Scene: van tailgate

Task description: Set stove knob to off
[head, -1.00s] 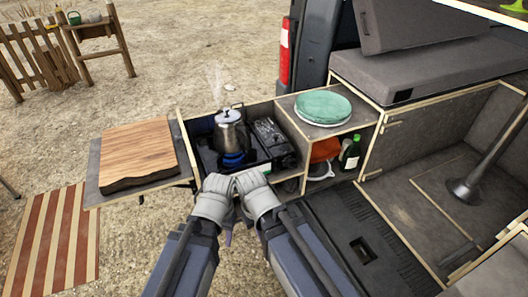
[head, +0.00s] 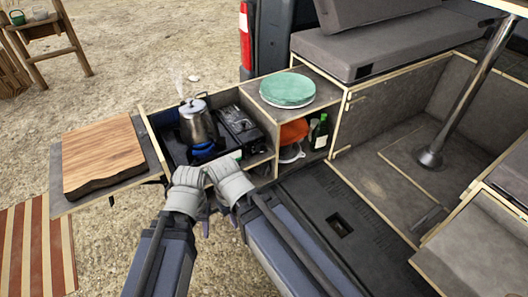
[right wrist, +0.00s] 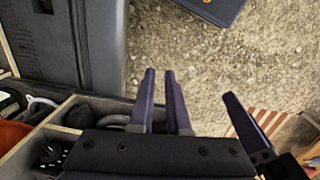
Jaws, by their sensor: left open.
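The stove (head: 176,151) sits in the open pull-out box at the van's rear, a dark unit. A steel kettle (head: 199,124) stands on it, steaming, with a blue flame (head: 203,148) under it. I cannot make out the knob; the stove's near front is partly behind my grippers. My left gripper (head: 188,180) is open, just in front of the stove, beside my right gripper (head: 229,180). In the right wrist view, the right gripper's purple fingers (right wrist: 161,95) stand apart with nothing between them. A left gripper finger (right wrist: 246,123) shows to their right.
A wooden cutting board (head: 103,155) lies on a side shelf left of the box. Green plates (head: 287,90) stand on the cabinet to the right, with an orange item (head: 293,132) and a bottle (head: 320,132) below.

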